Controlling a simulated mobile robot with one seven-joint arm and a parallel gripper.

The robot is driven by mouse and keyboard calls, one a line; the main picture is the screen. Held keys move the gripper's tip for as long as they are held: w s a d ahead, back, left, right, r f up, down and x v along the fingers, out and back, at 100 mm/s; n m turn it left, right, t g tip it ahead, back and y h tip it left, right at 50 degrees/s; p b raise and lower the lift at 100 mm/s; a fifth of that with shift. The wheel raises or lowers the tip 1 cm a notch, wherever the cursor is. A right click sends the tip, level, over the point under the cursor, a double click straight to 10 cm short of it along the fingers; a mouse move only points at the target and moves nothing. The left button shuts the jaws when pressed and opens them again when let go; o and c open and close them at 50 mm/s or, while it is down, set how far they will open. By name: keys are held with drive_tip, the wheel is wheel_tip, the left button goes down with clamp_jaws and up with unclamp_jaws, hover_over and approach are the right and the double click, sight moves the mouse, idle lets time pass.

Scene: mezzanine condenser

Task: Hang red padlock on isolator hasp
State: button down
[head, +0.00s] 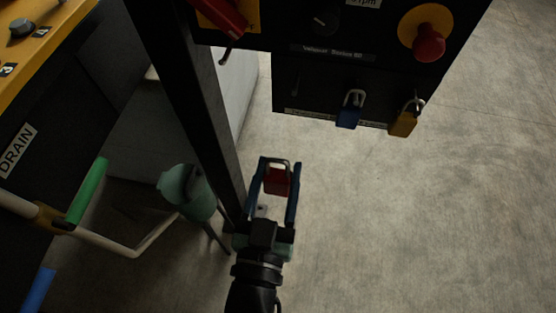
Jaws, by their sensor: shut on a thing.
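A red padlock (278,182) with a pale metal shackle pointing up sits between the two blue fingers of my gripper (279,166). My gripper is shut on it and holds it in the open, below the dark control panel. The isolator's red handle (222,14) is on a yellow plate at the panel's upper left, partly cut off by the frame.
A blue padlock (348,112) and a yellow padlock (403,122) hang on the panel's lower part. A red stop button (428,42) is at its right. A dark post (188,90), green funnel (187,190) and pipe with green lever (88,190) stand left. Floor right is clear.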

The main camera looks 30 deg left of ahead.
sight(276, 183)
drive_tip(key=shift+r+v, duration=0.15)
drive_tip(key=shift+v, duration=1.6)
drive_tip(key=shift+r+v, duration=0.15)
drive_tip(key=shift+v, duration=1.65)
